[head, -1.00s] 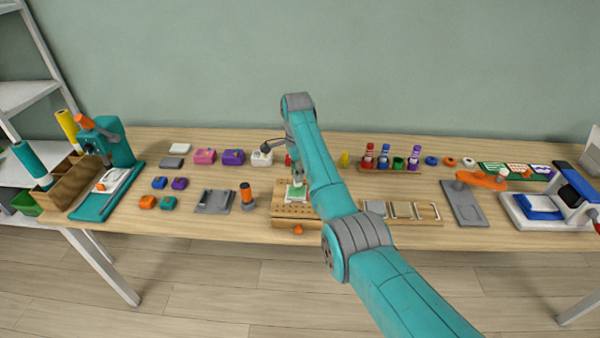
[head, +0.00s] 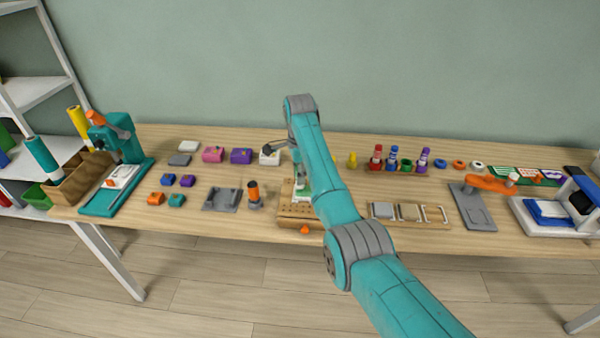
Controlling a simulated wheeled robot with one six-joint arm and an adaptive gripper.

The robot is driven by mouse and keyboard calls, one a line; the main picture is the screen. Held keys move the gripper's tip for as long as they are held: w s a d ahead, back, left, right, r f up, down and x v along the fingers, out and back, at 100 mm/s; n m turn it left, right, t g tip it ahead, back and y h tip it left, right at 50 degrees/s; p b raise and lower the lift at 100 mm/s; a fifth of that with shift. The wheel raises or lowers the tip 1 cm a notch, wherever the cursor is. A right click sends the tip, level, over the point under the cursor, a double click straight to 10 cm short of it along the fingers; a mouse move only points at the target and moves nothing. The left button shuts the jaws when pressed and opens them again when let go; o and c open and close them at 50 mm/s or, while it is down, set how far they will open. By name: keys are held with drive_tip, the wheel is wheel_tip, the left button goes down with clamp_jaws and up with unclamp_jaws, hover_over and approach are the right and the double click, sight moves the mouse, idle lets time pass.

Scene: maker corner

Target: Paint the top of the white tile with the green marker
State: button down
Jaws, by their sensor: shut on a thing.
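My gripper (head: 297,168) is over the wooden pegboard block (head: 290,211), left of my forearm, which partly hides it. It is shut on a slim thing, apparently the green marker; the marker is too small and covered to make out clearly. A small white tile (head: 301,197) lies on the block below the gripper, with green showing at its upper part. I cannot tell how much of its top is green or whether the tip touches it. In the marker stand (head: 391,171), red, blue and purple markers stand upright, with only a short green piece (head: 407,165) between blue and purple.
An orange-and-black upright tool (head: 254,194) and a grey fixture (head: 221,199) stand left of the block. A teal press (head: 123,145) is at the left end and a grey-and-orange stand (head: 474,211) at the right.

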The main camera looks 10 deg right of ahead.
drive_tip(key=shift+s+f, duration=0.1)
drive_tip(key=shift+s, duration=0.2)
drive_tip(key=shift+s+a, duration=0.15)
drive_tip(key=shift+s, duration=0.45)
drive_tip(key=shift+s+d, duration=0.15)
drive_tip(key=shift+d, duration=0.5)
drive_tip(key=shift+d, duration=0.1)
drive_tip(key=shift+s+d, duration=0.15)
drive_tip(key=shift+d, duration=0.35)
drive_tip(key=shift+w+d, duration=0.25)
drive_tip(key=shift+w, duration=0.4)
